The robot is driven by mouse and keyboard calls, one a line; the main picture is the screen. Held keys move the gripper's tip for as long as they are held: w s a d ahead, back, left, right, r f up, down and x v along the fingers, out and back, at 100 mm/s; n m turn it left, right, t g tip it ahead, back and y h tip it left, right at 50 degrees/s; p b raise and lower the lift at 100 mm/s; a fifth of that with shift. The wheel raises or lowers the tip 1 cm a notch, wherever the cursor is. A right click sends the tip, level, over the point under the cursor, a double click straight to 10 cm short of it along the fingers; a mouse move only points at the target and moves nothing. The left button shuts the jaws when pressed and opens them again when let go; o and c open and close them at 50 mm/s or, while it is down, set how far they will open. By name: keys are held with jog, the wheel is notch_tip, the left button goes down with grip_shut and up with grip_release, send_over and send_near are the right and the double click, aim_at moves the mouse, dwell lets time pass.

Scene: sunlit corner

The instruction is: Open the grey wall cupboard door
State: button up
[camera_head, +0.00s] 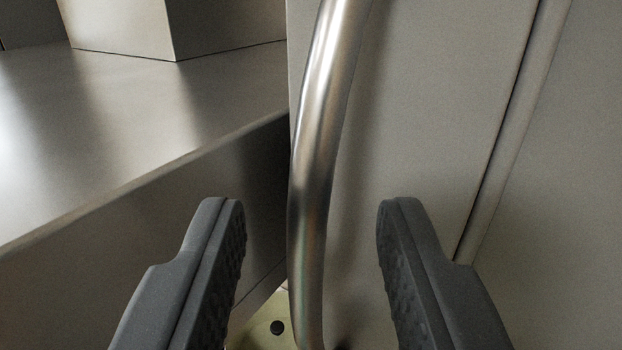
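The grey cupboard door (430,110) fills the middle right of the view. A curved, shiny metal bar handle (318,130) runs from top to bottom along its left side. My gripper (310,215) is open, with one dark grey finger on each side of the handle in the picture. Clear gaps show between the handle and both fingers, the left gap a little smaller. I cannot tell how far the fingertips reach in depth around the bar. The handle's top end is out of view.
A metal surface (130,125) with a sharp front edge lies at left, with a box-shaped metal block (175,25) on it. A grey panel (560,190) borders the door at right. A pale yellowish piece with a dark round spot (277,327) shows low between the fingers.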

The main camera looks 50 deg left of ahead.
jog(key=shift+w+a, duration=0.25)
jog(key=shift+a, duration=0.05)
